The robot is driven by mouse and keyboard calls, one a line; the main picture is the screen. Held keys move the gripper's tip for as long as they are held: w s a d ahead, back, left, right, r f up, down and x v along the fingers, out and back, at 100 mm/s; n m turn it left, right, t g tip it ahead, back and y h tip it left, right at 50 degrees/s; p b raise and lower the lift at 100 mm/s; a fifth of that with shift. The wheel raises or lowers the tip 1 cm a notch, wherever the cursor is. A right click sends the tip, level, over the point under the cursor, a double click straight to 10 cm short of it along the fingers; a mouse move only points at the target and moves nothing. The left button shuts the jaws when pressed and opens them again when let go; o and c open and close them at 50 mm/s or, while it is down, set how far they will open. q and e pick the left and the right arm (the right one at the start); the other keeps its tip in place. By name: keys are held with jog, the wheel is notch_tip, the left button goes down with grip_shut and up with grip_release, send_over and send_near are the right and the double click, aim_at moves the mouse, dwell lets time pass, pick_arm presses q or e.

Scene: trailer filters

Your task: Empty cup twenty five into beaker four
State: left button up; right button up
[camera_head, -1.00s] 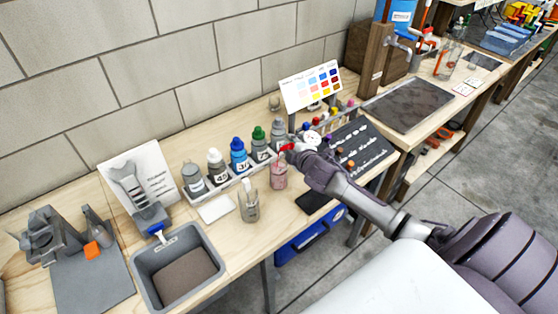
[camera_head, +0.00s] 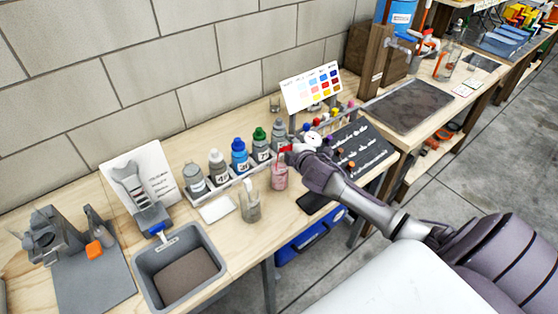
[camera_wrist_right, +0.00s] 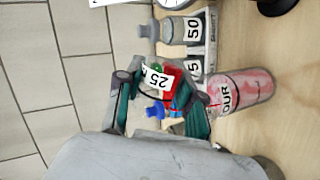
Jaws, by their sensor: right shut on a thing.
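My right gripper (camera_wrist_right: 160,98) is shut on cup twenty five (camera_wrist_right: 157,77), whose label reads 25 and which shows red. In the head view the cup (camera_head: 286,150) is a small red patch at my right gripper's (camera_head: 291,151) tip. It is tilted at the top of beaker four (camera_head: 280,177), a clear vessel with pink-red contents standing on the bench. In the right wrist view beaker four (camera_wrist_right: 243,91) shows part of its label, "OUR", and a thin red streak is near its mouth. I cannot tell how much is left in the cup. My left gripper is not in view.
A rack of capped bottles (camera_head: 239,154) stands behind the beaker. A clear beaker (camera_head: 250,206) stands to its left, near a white pad (camera_head: 217,208). A grey tub (camera_head: 137,271) is further left.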

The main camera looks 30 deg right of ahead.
jog(key=shift+d, duration=0.3)
grip_shut()
